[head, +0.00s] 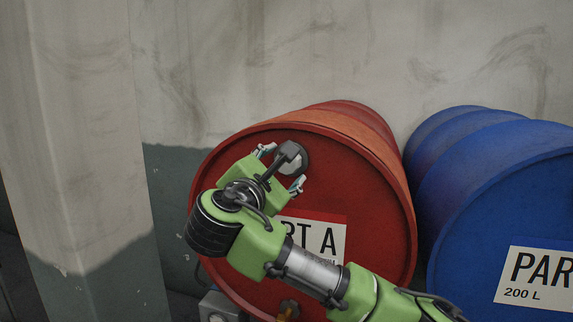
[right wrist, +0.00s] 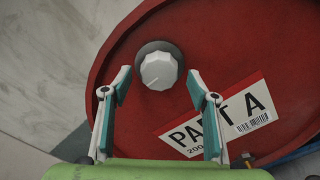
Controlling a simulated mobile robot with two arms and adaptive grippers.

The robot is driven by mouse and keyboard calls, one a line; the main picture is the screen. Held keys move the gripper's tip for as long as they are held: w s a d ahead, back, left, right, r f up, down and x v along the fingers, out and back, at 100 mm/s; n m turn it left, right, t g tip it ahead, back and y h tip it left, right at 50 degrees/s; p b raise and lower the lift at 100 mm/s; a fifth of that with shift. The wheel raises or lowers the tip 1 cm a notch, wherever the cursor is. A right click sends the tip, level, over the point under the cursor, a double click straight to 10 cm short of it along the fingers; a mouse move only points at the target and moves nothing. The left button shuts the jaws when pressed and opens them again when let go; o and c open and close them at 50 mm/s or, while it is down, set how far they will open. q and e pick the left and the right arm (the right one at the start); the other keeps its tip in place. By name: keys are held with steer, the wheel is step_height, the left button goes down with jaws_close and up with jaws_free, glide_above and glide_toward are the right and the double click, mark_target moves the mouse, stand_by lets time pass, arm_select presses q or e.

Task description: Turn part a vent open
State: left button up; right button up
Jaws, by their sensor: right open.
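The red drum marked PART A (head: 380,215) lies on its side with its round end facing me. Its vent (right wrist: 159,70) is a pale ridged knob on a dark round base, near the top of that end. In the head view the vent's base (head: 301,160) shows partly behind my right gripper (head: 282,168). In the right wrist view my right gripper (right wrist: 159,92) is open, its fingertips apart on the left and right of the knob and just below it. No finger visibly touches the knob. My left gripper is not in view.
A blue drum (head: 500,205) lies close to the right of the red one. A pale pillar (head: 85,150) stands at the left and a stained wall (head: 270,60) is behind. A yellowish tap (head: 289,309) sits low on the red drum. The label (right wrist: 225,120) is by the right finger.

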steer(key=v, duration=0.9)
steer(key=shift+s, duration=0.1)
